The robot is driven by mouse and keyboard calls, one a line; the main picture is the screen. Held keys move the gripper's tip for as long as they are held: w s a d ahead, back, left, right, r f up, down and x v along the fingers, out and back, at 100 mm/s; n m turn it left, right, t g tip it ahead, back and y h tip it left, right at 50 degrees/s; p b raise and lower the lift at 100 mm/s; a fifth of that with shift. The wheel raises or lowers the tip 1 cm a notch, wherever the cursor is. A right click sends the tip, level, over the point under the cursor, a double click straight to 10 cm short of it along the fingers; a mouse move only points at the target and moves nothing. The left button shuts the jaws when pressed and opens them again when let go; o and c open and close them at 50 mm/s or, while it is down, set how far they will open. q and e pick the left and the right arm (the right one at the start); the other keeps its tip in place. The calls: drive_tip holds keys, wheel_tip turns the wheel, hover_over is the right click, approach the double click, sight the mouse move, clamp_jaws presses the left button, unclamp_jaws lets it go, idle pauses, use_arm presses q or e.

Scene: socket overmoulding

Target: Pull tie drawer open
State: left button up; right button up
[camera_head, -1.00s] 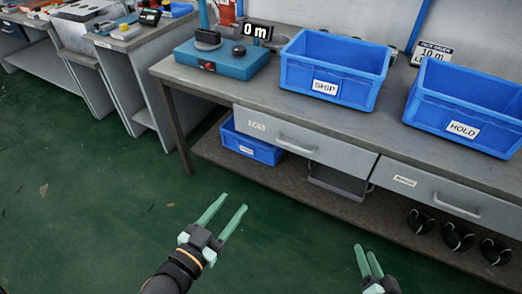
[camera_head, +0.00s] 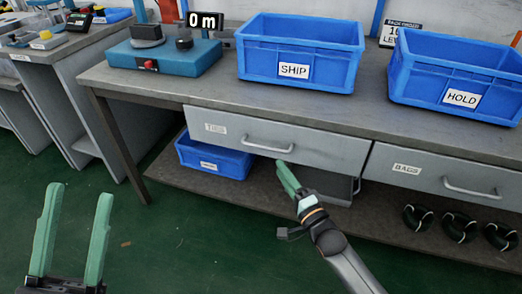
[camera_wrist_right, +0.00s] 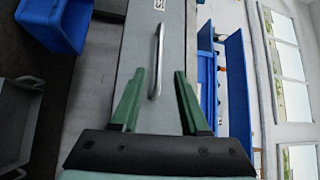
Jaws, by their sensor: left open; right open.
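The tie drawer (camera_head: 325,150), a grey front labelled TIES under the bench top, is closed. Its bar handle (camera_head: 266,148) is near the middle of the front. In the right wrist view the handle (camera_wrist_right: 157,60) runs lengthwise and shows in line with the gap between the fingers. My right gripper (camera_head: 287,175) is open just below and in front of the handle; I see no contact. It also shows in the right wrist view (camera_wrist_right: 158,85). My left gripper (camera_head: 79,200) is open and empty at the lower left, over the floor, away from the drawer.
A BAGS drawer (camera_head: 440,173) is to the right. Blue SHIP (camera_head: 300,55) and HOLD (camera_head: 455,78) bins and a blue device (camera_head: 165,55) stand on the bench. Below, the shelf (camera_head: 260,205) holds a blue bin (camera_head: 213,160) and black coils (camera_head: 460,225). Green floor (camera_head: 160,240) is free in front.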

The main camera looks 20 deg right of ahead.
sight(266, 148)
use_arm(q)
wheel_tip(266, 148, down, 4)
drive_tip(key=b, duration=0.3)
drive_tip(key=shift+w+d+r+n, duration=0.15)
drive_tip(key=shift+r+n, duration=0.1)
drive_tip(key=shift+n, duration=0.15)
use_arm(e)
drive_tip(key=x, duration=1)
drive_tip(key=shift+a+f, duration=0.1)
drive_tip(key=shift+c, duration=0.3)
drive_tip(key=shift+s, duration=0.1)
clamp_jaws()
